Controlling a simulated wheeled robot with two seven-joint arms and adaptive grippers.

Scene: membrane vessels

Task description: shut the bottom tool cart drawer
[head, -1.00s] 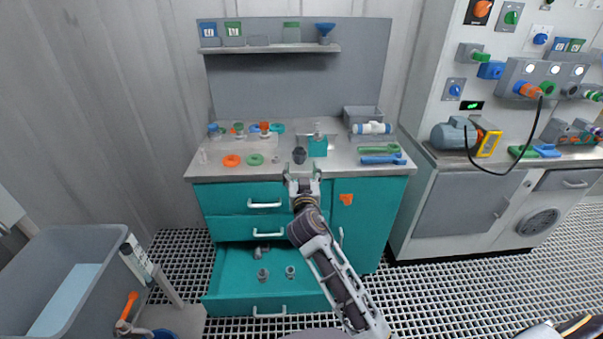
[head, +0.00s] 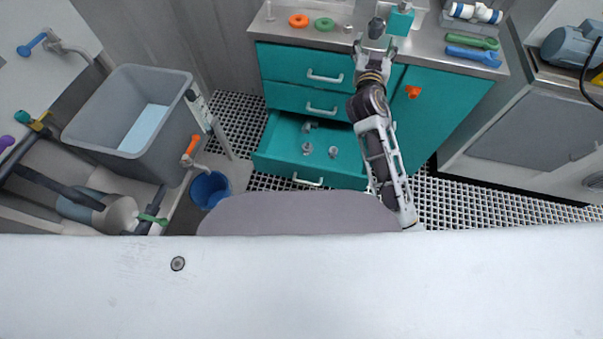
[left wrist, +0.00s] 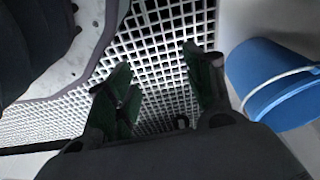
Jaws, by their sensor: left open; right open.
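The teal tool cart (head: 435,115) stands ahead in the head view. Its bottom drawer (head: 275,150) is pulled out, with a few small grey fittings (head: 308,149) inside and a pale handle (head: 308,181) on its front. The two drawers above are closed. My right gripper (head: 374,48) is at the cart's top front edge, above the drawer and apart from its handle; it is open. My left gripper is out of the head view. In the left wrist view my left gripper (left wrist: 160,85) is open and empty above the floor grating.
A blue bucket (head: 210,188) stands on the floor left of the drawer; it also shows in the left wrist view (left wrist: 275,85). A grey tub (head: 130,115) is further left. Rings (head: 299,20) and wrenches (head: 472,55) lie on the cart top. Grating floor (head: 470,200) is clear right of my arm.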

